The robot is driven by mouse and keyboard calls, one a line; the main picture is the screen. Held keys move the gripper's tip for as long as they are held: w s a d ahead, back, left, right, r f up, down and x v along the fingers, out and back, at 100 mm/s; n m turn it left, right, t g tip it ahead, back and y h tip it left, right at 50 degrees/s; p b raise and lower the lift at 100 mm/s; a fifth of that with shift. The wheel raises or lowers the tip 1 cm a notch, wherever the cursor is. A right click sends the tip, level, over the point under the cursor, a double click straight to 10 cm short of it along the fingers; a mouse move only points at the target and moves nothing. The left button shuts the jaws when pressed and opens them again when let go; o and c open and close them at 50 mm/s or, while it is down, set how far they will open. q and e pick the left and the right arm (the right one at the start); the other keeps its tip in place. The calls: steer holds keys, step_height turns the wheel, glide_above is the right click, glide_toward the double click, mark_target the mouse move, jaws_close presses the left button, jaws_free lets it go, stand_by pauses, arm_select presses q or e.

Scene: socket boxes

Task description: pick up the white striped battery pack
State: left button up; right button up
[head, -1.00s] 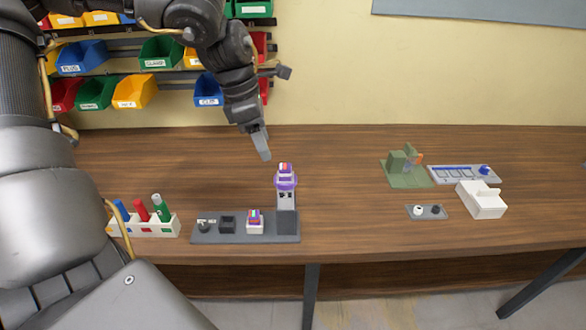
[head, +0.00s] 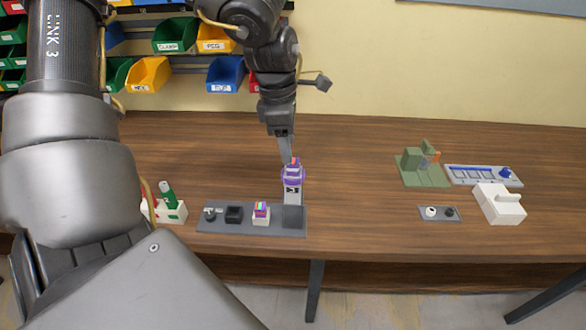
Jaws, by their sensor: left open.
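A small white block with a multicoloured striped top (head: 261,217) sits on the grey base plate (head: 230,224), left of a grey upright stand (head: 293,216). A second small piece with a striped top (head: 294,163) sits in a purple ring (head: 292,179) at the top of the stand. I cannot tell for certain which of the two is the white striped battery pack. My left gripper (head: 285,152) is open and points down, close to the piece in the ring. I cannot tell whether it touches it. My right gripper is not in view.
Black parts (head: 234,214) sit on the plate's left side. A white rack (head: 172,212) with a green cylinder is partly hidden by my arm. At right are a green fixture (head: 424,168), a grey tray (head: 470,177), a white box (head: 499,205) and a small plate (head: 425,215). The table's middle is clear.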

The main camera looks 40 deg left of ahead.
mark_target(293, 169)
arm_select(q)
steer(key=shift+f, duration=0.3)
steer(key=f+p, duration=0.1)
steer(key=w+f+p, duration=0.1)
steer(key=f, duration=0.1)
steer(key=shift+d+f, duration=0.15)
steer(key=shift+d, duration=0.05)
steer(key=shift+f, duration=0.55)
steer(key=shift+c, duration=0.4)
steer(key=c, duration=0.9)
steer(key=shift+r, duration=0.1)
